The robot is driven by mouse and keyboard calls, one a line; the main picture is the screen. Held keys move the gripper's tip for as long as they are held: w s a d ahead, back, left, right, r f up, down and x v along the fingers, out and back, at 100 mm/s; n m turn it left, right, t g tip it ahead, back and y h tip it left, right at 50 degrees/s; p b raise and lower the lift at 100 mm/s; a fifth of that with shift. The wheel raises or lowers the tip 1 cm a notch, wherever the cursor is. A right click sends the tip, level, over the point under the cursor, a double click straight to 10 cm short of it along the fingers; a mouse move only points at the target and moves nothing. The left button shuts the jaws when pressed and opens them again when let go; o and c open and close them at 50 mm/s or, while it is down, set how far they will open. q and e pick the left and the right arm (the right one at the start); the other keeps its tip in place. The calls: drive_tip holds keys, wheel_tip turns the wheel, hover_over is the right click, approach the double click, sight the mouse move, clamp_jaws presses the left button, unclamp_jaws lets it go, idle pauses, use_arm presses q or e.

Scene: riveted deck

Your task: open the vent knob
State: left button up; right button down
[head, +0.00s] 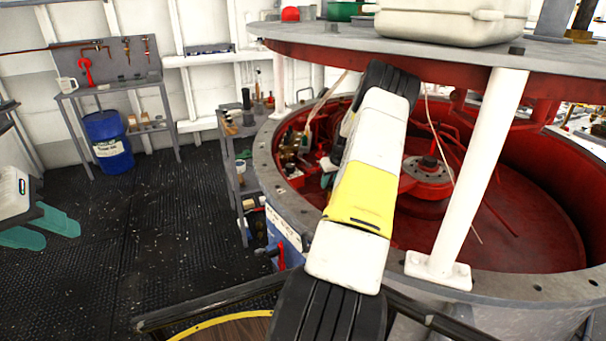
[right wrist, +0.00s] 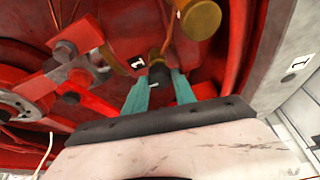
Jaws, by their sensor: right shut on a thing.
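My right gripper (right wrist: 160,78) shows in the right wrist view with its two teal fingers on either side of a small dark knob with a brass-coloured part, the vent knob (right wrist: 157,67). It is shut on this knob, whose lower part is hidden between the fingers. In the head view my right arm reaches into the red-lined round vessel, and the knob cannot be made out there. My left gripper (head: 46,231) is at the far left, open and empty, its teal fingers apart above the dark floor.
The grey vessel rim (head: 266,165) and a white post (head: 482,180) stand close to my right arm, under a round top plate (head: 330,40). Red brackets (right wrist: 75,60) and a brass cylinder (right wrist: 200,18) are close to the right gripper. A blue drum (head: 108,142) stands at the left.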

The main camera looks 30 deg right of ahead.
idle(0.4)
drive_tip(key=c, duration=1)
unclamp_jaws()
drive_tip(key=shift+c, duration=0.2)
